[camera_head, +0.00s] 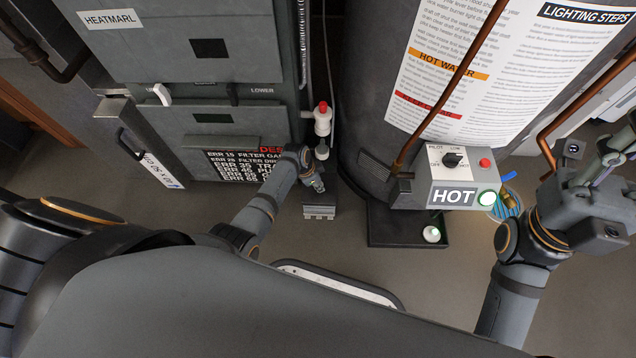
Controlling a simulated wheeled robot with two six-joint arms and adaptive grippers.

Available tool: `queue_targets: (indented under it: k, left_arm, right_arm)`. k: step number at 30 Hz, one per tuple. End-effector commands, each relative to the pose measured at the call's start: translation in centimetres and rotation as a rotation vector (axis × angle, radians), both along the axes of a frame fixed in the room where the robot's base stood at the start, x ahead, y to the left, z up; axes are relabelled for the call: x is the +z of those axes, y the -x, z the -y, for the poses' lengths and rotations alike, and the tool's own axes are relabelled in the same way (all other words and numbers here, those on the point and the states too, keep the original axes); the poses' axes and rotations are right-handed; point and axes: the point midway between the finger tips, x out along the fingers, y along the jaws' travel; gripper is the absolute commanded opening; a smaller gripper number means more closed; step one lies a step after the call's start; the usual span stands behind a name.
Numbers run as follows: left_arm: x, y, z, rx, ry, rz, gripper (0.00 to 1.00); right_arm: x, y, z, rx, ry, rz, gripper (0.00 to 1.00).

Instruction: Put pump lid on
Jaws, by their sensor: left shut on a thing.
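My left gripper (317,186) is small in the picture, in front of the gap between the grey furnace and the round tank. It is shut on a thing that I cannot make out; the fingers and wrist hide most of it. A small grey ridged block (319,212) shows just below the fingertips, and I cannot tell whether they touch. No part is clearly recognisable as the pump lid.
The furnace cabinet (200,60) stands at the back left. The tank (385,80) has a control box (455,180) reading HOT. The floor in front is mostly clear.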

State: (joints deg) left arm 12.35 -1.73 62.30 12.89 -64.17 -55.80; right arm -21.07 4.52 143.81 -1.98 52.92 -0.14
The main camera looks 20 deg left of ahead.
Motion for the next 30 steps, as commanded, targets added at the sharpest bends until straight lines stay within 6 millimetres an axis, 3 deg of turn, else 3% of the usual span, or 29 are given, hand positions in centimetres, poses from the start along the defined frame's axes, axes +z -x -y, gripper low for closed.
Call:
queue_targets:
  k: [7, 8, 13, 23, 26, 30]
  left_arm:
    - [-0.2, 0.0, 0.0, 0.000, 0.000, 0.000, 0.00]
    - [-0.2, 0.0, 0.0, 0.000, 0.000, 0.000, 0.24]
    - [-0.2, 0.0, 0.0, 0.000, 0.000, 0.000, 0.47]
    - [0.0, 0.0, -0.1, 0.000, 0.000, 0.000, 0.47]
    - [0.9, 0.1, -0.3, 0.002, 0.000, 0.002, 0.47]
    - [3.6, 0.7, -1.0, 0.000, 0.000, 0.004, 0.47]
  right_arm:
    - [-0.1, 0.0, 0.0, 0.000, 0.000, 0.000, 0.40]
    - [-0.1, 0.0, 0.0, 0.000, 0.000, 0.000, 0.40]
    - [-0.1, 0.0, 0.0, 0.000, 0.000, 0.000, 0.40]
    - [-0.2, 0.0, -0.1, 0.002, 0.004, -0.003, 0.40]
    - [-0.2, 0.0, -0.1, 0.001, 0.003, -0.002, 0.40]
    - [-0.1, 0.0, 0.0, 0.001, 0.002, -0.001, 0.40]
